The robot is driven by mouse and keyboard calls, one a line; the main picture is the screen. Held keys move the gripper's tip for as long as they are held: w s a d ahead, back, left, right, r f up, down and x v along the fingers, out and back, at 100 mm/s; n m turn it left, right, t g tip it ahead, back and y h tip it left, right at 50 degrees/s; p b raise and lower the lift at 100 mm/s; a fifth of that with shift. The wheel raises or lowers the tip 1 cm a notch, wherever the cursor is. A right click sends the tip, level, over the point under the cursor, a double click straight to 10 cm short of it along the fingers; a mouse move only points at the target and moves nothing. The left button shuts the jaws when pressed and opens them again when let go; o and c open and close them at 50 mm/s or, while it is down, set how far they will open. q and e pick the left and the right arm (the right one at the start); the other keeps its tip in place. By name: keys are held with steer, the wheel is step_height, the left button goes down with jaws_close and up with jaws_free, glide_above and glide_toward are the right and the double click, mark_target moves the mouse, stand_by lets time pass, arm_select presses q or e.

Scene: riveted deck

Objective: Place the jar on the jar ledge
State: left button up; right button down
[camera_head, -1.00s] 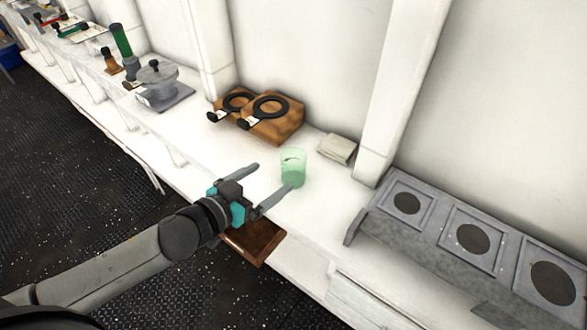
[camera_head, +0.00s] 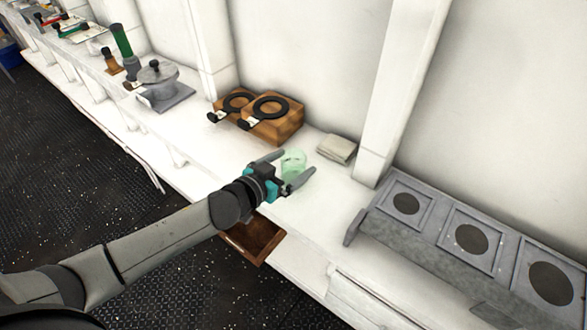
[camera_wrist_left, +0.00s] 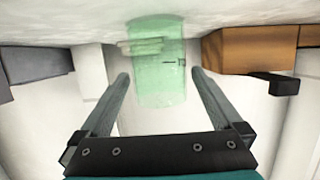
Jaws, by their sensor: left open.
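A translucent green jar (camera_head: 293,162) stands upright on the white counter in the head view. My left gripper (camera_head: 290,172) is open at the jar, with one finger on each side of it. In the left wrist view the jar (camera_wrist_left: 158,70) shows between the two open fingers (camera_wrist_left: 160,82), with gaps visible on both sides. The gripper partly hides the jar's lower part in the head view. I cannot tell which thing is the jar ledge; a grey slanted rack (camera_head: 455,240) with several round dark openings stands at the right. My right gripper is not in view.
A wooden block with black rings (camera_head: 272,128) stands behind the jar, and a folded pale cloth or pad (camera_head: 337,148) lies right of it. A brown open drawer or tray (camera_head: 262,240) juts below the counter edge. A grey pot (camera_head: 158,75) stands farther left.

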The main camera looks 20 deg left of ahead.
arm_select(q)
steer(key=shift+w+d+f, duration=0.15)
steer(key=shift+w, duration=0.3)
steer(key=shift+c, duration=0.2)
steer(key=c, duration=1.5)
step_height(320, 180, up, 20)
steer(key=p, duration=0.3)
steer(key=s+f+n+y+b, duration=0.1)
steer(key=f+b, duration=0.1)
steer(key=b, duration=0.4)
steer(key=s+f+n+y+b, duration=0.1)
steer(key=f+y+b, duration=0.1)
steer(key=b, duration=0.5)
steer(key=s+f+n+y+b, duration=0.1)
steer(key=f+n+y+b, duration=0.1)
steer(key=f+b, duration=0.2)
steer(key=shift+s+t+b, duration=0.3)
steer(key=shift+t+b, duration=0.1)
steer(key=shift+b, duration=1.35)
